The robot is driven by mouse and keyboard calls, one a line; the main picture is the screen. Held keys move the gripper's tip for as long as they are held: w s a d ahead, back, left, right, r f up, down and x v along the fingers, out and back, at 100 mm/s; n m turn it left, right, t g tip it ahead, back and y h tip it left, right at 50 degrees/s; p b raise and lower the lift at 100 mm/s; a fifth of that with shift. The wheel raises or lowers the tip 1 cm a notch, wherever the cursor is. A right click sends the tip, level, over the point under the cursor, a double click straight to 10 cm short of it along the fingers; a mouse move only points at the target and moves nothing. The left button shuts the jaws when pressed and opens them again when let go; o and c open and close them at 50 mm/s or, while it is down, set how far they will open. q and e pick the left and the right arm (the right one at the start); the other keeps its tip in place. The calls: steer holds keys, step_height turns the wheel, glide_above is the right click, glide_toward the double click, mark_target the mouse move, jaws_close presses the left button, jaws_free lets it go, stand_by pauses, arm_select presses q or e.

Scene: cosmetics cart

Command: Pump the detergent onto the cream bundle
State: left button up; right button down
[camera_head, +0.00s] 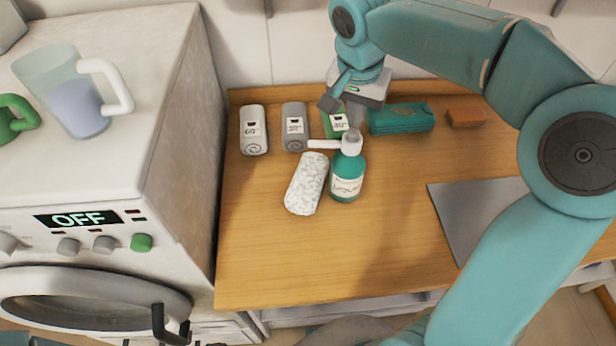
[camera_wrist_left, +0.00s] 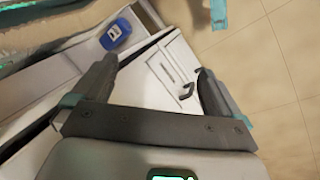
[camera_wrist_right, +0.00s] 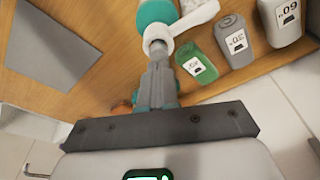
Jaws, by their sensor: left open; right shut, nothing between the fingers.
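The detergent is a teal pump bottle (camera_head: 346,178) with a white pump head and a long spout, upright on the wooden counter. The spout points left, over the far end of the cream bundle (camera_head: 305,186), a speckled off-white roll lying beside the bottle. My right gripper (camera_head: 352,126) is shut and empty, pointing down at the top of the pump head; in the right wrist view its fingertips (camera_wrist_right: 157,58) meet the white pump head (camera_wrist_right: 190,20). I cannot tell whether it is pressed. My left gripper (camera_wrist_left: 158,76) is open and empty, seen only in the left wrist view.
A grey panel (camera_head: 465,210) lies right. A washer (camera_head: 90,200) stands left. The front counter is clear.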

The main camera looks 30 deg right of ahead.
steer(key=shift+f, duration=0.15)
stand_by(0.5)
steer(key=shift+f+b, duration=1.2)
steer(key=shift+f, duration=0.05)
steer(key=shift+r, duration=0.1)
steer(key=shift+r+p, duration=1.2)
steer(key=shift+r, duration=0.1)
steer(key=shift+r, duration=0.1)
step_height(320, 180, up, 6)
steer(key=p, duration=0.5)
